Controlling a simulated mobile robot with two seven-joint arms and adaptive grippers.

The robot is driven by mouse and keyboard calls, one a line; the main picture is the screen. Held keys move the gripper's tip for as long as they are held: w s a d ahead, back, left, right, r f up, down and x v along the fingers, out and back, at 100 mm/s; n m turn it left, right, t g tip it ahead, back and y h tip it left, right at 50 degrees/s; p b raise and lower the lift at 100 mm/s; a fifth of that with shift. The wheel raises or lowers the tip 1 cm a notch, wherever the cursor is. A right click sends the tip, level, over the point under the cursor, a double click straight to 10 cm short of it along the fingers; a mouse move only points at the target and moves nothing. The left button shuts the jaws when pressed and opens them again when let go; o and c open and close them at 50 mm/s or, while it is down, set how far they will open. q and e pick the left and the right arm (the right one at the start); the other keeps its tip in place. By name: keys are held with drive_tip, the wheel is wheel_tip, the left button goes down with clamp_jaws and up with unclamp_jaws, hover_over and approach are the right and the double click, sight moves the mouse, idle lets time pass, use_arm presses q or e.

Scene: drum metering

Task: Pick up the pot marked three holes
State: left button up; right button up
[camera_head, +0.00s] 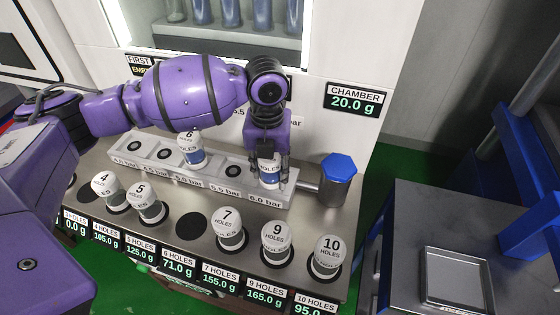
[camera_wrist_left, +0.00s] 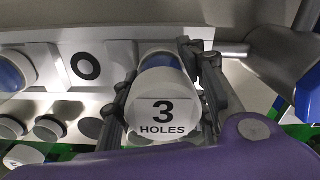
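The pot marked three holes (camera_wrist_left: 165,112) is white with a black "3 HOLES" label, facing the left wrist camera. In the head view this pot (camera_head: 269,171) is at the 6.0 bar place, the right end of the grey station row (camera_head: 212,178). My left gripper (camera_head: 271,160) is over it, with a finger on each side. The wrist view also shows the fingers of my left gripper (camera_wrist_left: 165,90) flanking the pot. I cannot tell whether they press on it. Part of its label is hidden by the gripper in the head view. My right gripper is out of view.
A blue-capped cylinder (camera_head: 338,178) stands just right of the station row. A white pot (camera_head: 190,148) sits farther left in the row. Several numbered pots, including pot 7 (camera_head: 229,229), stand in front. A metal tray (camera_head: 458,277) lies at the right.

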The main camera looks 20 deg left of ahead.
use_arm(q)
drive_tip(key=c, duration=0.5)
drive_tip(key=shift+c, duration=0.3)
drive_tip(key=shift+r, duration=0.5)
wheel_tip(320, 180, up, 3)
drive_tip(key=shift+f, duration=0.2)
drive_tip(key=s+r+p, duration=0.1)
drive_tip(key=s+r, duration=0.8)
drive_tip(key=s, duration=0.5)
drive_tip(key=shift+d+r, duration=0.2)
drive_tip(key=shift+r, duration=0.05)
